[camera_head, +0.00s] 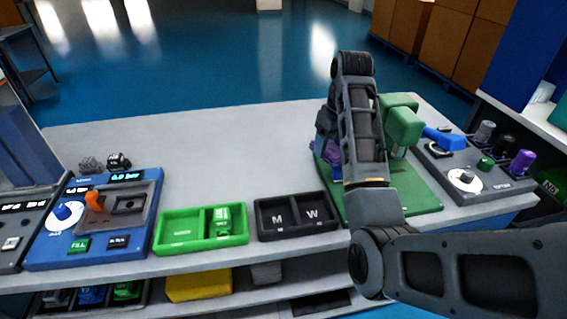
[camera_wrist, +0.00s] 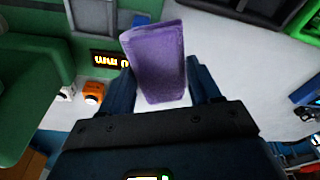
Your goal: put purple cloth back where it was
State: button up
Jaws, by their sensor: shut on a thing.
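The purple cloth (camera_wrist: 157,62) is a flat, block-like purple piece between the two fingers of my gripper (camera_wrist: 162,84) in the wrist view. My gripper is shut on it, and its far end sticks out past the fingertips. In the head view my arm hides most of the gripper. Some purple (camera_head: 331,152) shows just left of the arm, in front of the green machine (camera_head: 403,122). In the wrist view the white bench top (camera_wrist: 225,90) shows beyond the cloth; I cannot tell the gap between them.
A black two-part tray marked M and W (camera_head: 296,215) and a green two-part tray (camera_head: 201,229) line the bench's front edge. A blue machine (camera_head: 93,219) stands left, a grey control box (camera_head: 474,168) right. A yellow item (camera_head: 198,284) lies on the lower shelf. The bench's middle is clear.

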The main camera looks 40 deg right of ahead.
jog(key=b, duration=0.2)
send_over(286, 174)
jog(key=f, duration=0.6)
jog(key=shift+s+f, duration=0.35)
jog(key=shift+f, duration=2.15)
jog(key=shift+f, duration=0.1)
jog(key=o, duration=1.1)
jog(key=r, duration=0.4)
jog(key=s+r, duration=0.1)
jog(key=r, duration=0.7)
jog(key=shift+s+a+r, duration=0.1)
jog(key=shift+s+a, duration=0.1)
jog(key=shift+s, duration=0.1)
